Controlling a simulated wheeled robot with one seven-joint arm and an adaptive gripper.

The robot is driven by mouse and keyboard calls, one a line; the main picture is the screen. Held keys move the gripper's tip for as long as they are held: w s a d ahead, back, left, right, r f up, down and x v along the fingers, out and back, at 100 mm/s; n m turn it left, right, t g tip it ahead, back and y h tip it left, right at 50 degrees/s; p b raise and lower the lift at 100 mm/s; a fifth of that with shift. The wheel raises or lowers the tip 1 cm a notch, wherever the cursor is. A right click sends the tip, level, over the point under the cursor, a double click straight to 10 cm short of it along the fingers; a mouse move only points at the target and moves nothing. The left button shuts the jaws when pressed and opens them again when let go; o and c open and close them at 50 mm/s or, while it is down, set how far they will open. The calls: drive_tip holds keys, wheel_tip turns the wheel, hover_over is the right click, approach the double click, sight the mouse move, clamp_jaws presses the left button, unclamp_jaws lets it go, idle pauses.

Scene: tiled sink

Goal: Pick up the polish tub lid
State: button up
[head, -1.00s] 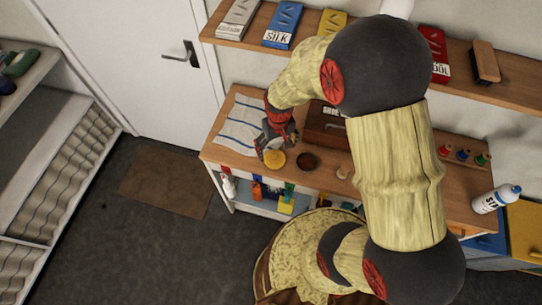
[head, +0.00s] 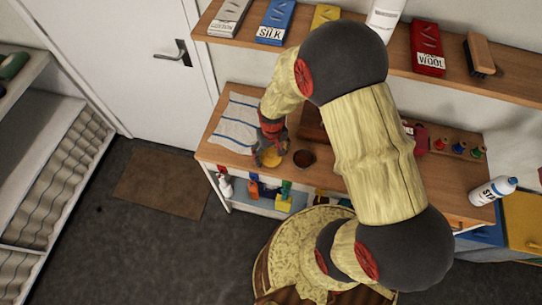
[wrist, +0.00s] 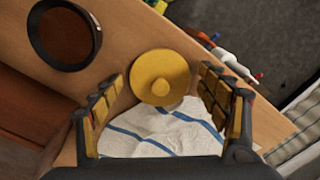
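The polish tub lid is a yellow disc with a small round knob (wrist: 160,77), lying near the wooden counter's front edge. In the head view the lid (head: 272,159) is partly covered by my gripper (head: 270,140). In the wrist view my gripper (wrist: 162,88) is open, with one padded finger on each side of the lid. I see no clear contact, and the height above it is hard to tell. The dark, open round tub (wrist: 63,36) stands beside the lid; in the head view it (head: 303,159) is to the right.
Bottles stand on a lower shelf (head: 255,203) under the front edge. A wooden box (head: 312,125) is behind the tub. A white bottle (head: 493,191) lies at the right.

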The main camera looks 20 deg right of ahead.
drive_tip(key=c, duration=0.6)
drive_tip(key=shift+c, duration=0.7)
